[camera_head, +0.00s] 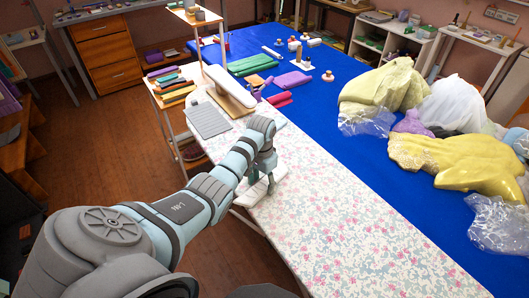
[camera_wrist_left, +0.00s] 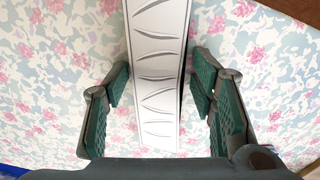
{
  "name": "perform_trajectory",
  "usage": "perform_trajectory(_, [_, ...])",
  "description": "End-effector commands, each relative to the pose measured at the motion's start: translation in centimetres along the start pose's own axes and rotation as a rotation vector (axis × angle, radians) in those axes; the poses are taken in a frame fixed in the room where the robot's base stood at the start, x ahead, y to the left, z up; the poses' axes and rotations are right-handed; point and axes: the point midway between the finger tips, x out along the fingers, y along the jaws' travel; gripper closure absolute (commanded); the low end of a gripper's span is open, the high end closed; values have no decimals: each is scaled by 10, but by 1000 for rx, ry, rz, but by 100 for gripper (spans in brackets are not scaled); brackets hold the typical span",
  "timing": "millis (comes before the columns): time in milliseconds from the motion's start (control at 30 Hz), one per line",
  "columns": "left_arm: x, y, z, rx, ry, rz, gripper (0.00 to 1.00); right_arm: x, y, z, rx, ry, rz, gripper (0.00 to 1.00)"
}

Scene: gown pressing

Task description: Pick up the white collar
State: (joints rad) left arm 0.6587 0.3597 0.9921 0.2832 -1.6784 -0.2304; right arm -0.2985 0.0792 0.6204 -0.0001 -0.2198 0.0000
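The white collar (camera_wrist_left: 157,70) is a long, narrow white strip with grey curved marks, lying on the floral cloth (camera_wrist_left: 60,70). In the head view, part of the collar (camera_head: 246,199) shows beneath my left gripper (camera_head: 262,184), near the table's left edge; the gripper hides the rest. In the left wrist view, my left gripper (camera_wrist_left: 162,84) is open, with green-padded fingers on either side of the collar. Small gaps show on both sides. I cannot tell how high the fingertips are above the cloth. My right gripper is not in view.
Beyond the gripper are a grey ribbed mat (camera_head: 207,120) and a padded pressing board (camera_head: 231,90). Coloured folded cloths (camera_head: 252,65) lie farther back. Yellow garments (camera_head: 455,160) and clear bags cover the right of the blue table (camera_head: 330,110). The near floral surface is clear.

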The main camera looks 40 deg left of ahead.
Motion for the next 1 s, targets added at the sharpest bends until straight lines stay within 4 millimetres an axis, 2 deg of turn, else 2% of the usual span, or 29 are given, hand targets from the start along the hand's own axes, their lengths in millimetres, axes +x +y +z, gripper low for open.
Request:
perform_trajectory(33, [0, 0, 0, 0, 0, 0, 62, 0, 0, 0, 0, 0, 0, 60])
perform_trajectory(167, [0, 0, 0, 0, 0, 0, 81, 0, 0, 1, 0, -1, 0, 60])
perform_trajectory(433, [-6, -1, 0, -1, 1, 0, 81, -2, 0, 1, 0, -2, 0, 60])
perform_trajectory(800, [-91, -1, 0, -2, 3, 0, 81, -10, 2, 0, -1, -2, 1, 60])
perform_trajectory(1000, [-102, -1, 0, -2, 0, 1, 81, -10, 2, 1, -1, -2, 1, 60])
